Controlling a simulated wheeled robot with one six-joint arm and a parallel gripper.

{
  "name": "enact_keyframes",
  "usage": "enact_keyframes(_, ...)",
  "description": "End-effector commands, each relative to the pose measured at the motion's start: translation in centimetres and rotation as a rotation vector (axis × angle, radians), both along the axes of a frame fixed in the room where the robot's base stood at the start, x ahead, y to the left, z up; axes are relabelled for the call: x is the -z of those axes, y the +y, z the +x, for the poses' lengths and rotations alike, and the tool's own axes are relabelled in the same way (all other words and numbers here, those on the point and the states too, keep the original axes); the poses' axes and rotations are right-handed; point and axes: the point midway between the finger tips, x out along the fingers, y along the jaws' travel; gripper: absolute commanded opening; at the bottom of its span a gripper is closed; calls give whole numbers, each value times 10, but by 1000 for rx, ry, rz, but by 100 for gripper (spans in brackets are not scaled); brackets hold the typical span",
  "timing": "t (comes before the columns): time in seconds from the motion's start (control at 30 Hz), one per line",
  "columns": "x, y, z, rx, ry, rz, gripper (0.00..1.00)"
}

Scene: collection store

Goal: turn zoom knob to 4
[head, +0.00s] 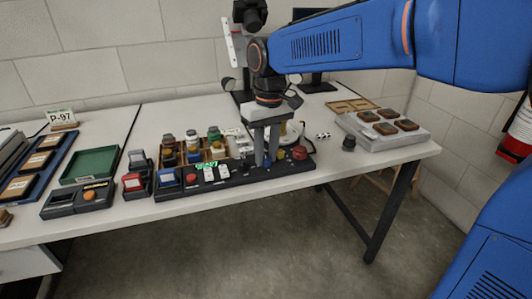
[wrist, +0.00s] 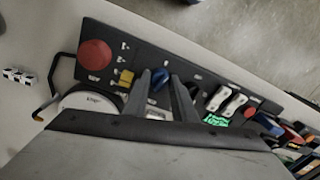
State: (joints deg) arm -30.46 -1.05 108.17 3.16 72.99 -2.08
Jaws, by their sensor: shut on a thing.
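A long black control panel (head: 240,178) lies along the front of the table; it also shows in the wrist view (wrist: 190,62). My gripper (head: 266,162) points down over its right half. The knob's pointer and scale marks are too small or hidden to read. A yellow control (wrist: 126,78) and a large red button (wrist: 94,54) sit beside it. White switches (wrist: 218,98) and a lit green display (wrist: 217,119) lie on the other side.
A wooden tray of jars (head: 190,150) stands behind the panel. A green tray (head: 90,166) is to the left. The front table edge is close.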

Motion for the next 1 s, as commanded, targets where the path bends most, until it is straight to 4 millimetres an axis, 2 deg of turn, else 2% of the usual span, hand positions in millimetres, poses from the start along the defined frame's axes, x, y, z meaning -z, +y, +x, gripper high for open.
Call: enact_keyframes(1.0,-1,0,-1,952,-2,2,2)
